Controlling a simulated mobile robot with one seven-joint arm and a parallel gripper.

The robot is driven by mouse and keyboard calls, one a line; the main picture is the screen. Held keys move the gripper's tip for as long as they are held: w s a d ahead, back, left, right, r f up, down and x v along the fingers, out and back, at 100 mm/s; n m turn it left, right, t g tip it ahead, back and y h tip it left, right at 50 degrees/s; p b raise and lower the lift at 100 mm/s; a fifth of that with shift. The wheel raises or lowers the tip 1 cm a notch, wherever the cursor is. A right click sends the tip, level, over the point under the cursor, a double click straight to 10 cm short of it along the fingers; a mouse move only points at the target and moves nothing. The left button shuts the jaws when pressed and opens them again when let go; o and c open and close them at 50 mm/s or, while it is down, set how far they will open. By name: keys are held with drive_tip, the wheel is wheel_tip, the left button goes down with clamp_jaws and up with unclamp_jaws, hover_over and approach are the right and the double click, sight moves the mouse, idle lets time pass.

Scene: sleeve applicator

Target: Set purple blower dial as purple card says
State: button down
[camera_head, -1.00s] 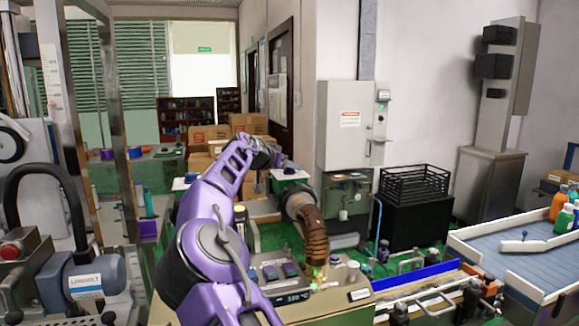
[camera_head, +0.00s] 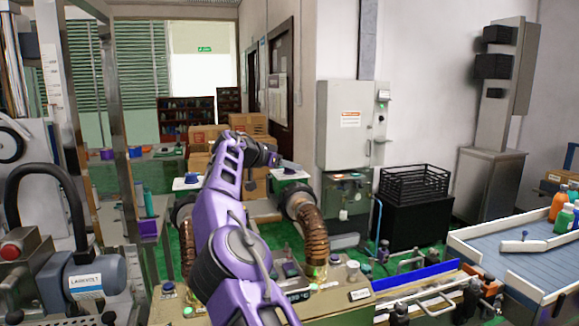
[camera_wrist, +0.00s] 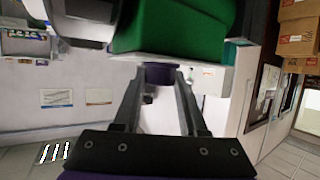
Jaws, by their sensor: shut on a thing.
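My gripper (camera_wrist: 160,78) is shut on the purple dial (camera_wrist: 157,71) in the wrist view. The dial sticks out from a white plate on the green blower (camera_wrist: 175,30), and the fingers hide its sides and any mark. In the head view, my gripper (camera_head: 284,163) is at the white top of the right blower (camera_head: 292,175); the dial is too small there to read. A second blower with a blue knob (camera_head: 191,178) stands to the left, partly behind my arm. I cannot make out a purple card in either view.
A brown ribbed hose (camera_head: 312,235) runs down from the right blower to the machine bench. A control panel (camera_head: 293,296) is partly behind my arm. A black crate (camera_head: 415,183) and a conveyor (camera_head: 520,255) stand to the right. Cardboard boxes (camera_head: 245,125) are stacked behind.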

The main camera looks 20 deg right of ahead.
drive_tip(key=shift+f, duration=0.2)
drive_tip(key=shift+c, duration=2.2)
unclamp_jaws()
drive_tip(key=shift+r, duration=0.1)
drive_tip(key=b+v, duration=0.1)
drive_tip(key=v, duration=1.6)
drive_tip(key=shift+b, duration=0.3)
drive_tip(key=shift+a+r, duration=0.1)
drive_tip(key=shift+a, duration=0.05)
